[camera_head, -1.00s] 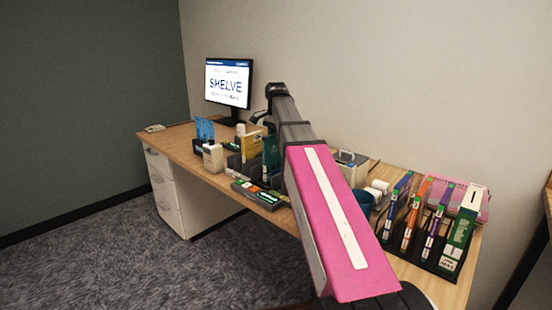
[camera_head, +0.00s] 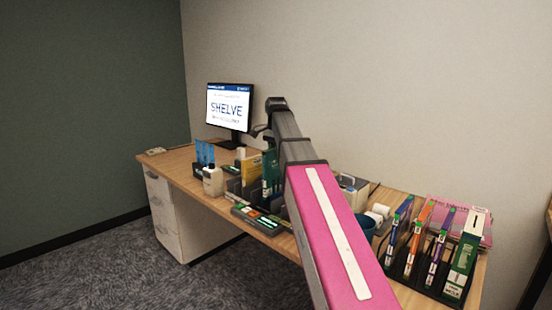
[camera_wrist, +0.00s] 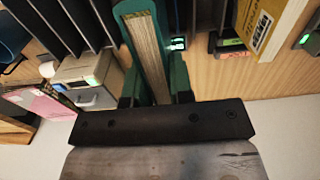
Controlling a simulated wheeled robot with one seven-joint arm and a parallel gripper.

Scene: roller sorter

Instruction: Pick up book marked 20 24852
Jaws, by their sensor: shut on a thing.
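A green-covered book (camera_wrist: 150,45) stands between the fingers of my gripper (camera_wrist: 155,88) in the wrist view, its page edges facing the camera. My gripper is shut on it. In the head view a green book (camera_head: 271,174) stands on the desk side below the end of my arm, among dark dividers; my gripper's fingers are not clear there. The number on the held book cannot be read, so I cannot tell whether it is 20 24852.
A yellow book (camera_wrist: 268,25) stands to the right in the wrist view. Dark divider slats (camera_wrist: 80,20) stand left of the held book. A grey box (camera_wrist: 88,82) is further left. In the head view, a rack (camera_head: 432,280) of labelled books is at the right and a monitor (camera_head: 230,106) reads SHELVE.

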